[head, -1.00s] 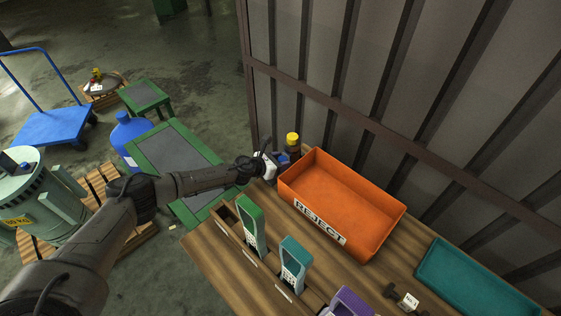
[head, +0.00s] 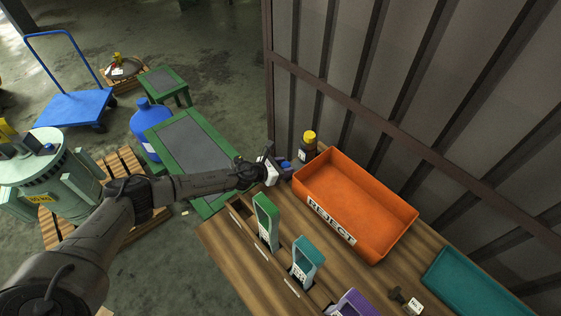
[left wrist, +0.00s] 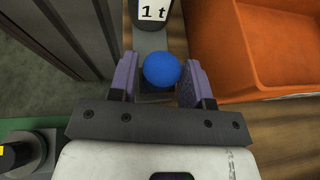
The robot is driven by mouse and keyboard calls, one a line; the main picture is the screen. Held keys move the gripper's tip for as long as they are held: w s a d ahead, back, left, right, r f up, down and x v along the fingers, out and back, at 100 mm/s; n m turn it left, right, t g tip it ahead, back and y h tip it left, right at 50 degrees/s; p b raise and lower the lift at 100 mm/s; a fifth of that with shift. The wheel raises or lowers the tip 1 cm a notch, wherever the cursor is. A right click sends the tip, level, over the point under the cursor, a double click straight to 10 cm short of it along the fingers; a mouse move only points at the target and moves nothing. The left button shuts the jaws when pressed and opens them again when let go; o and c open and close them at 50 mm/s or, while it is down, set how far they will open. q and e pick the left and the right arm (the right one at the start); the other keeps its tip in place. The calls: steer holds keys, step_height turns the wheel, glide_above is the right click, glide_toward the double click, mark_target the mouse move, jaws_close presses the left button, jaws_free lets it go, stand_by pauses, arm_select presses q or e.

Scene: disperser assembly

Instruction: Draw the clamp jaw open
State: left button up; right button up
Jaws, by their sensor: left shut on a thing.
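The clamp's blue ball knob (left wrist: 162,70) shows in the left wrist view between the two purple-grey fingers of my left gripper (left wrist: 160,78). The gripper is shut on this knob. A small grey part of the clamp (left wrist: 155,98) shows below the knob; the rest of the jaw is hidden by the gripper. In the head view my left gripper (head: 279,168) is at the bench's far left corner, with a bit of the blue knob (head: 286,165) showing at its tip. My right gripper is not in view.
An orange REJECT bin (head: 400,240) is close on the right. Green (head: 266,222) and teal (head: 305,262) handheld devices stand in a wooden rack nearer. A ribbed wall (head: 400,80) rises behind the bench.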

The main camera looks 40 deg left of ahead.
arm_select(q)
steer(key=shift+r, duration=0.1)
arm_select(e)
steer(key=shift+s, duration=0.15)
arm_select(q)
steer(key=o, duration=1)
steer(key=shift+s, duration=0.15)
steer(key=shift+c, duration=0.2)
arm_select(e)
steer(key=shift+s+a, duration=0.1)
arm_select(q)
steer(key=shift+o, duration=0.7)
steer(key=shift+s, duration=0.15)
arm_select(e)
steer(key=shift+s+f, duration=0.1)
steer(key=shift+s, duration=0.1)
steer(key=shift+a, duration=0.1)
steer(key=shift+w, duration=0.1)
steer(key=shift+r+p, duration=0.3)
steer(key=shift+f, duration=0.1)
arm_select(q)
steer(key=v, duration=1.3)
steer(key=shift+s, duration=0.25)
steer(key=shift+a+r, duration=0.15)
